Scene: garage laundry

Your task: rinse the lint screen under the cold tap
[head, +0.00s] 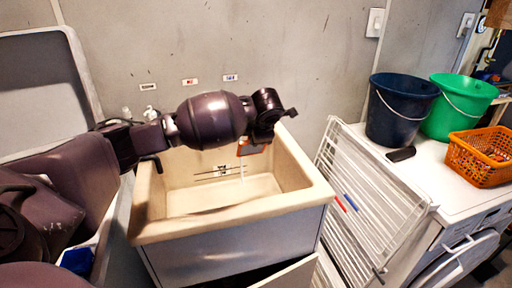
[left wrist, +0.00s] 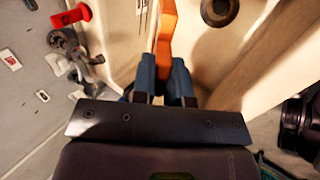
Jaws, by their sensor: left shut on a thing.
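My left gripper (left wrist: 163,70) is shut on the orange lint screen (left wrist: 165,25), which stands out between its two blue fingers. In the head view my left arm reaches over the beige sink (head: 160,228). The lint screen (head: 252,147) shows there in part below the wrist, inside the basin; the fingers are mostly hidden. A tap with a red handle (left wrist: 70,17) and grey body shows in the left wrist view; I cannot tell which is the cold tap. My right gripper is not in view.
A white drying rack (head: 362,205) leans close to the sink's right side. A dark blue bucket (head: 400,108), a green bucket (head: 445,105) and an orange basket (head: 480,158) stand on the white machine. The drain (left wrist: 218,10) shows in the left wrist view.

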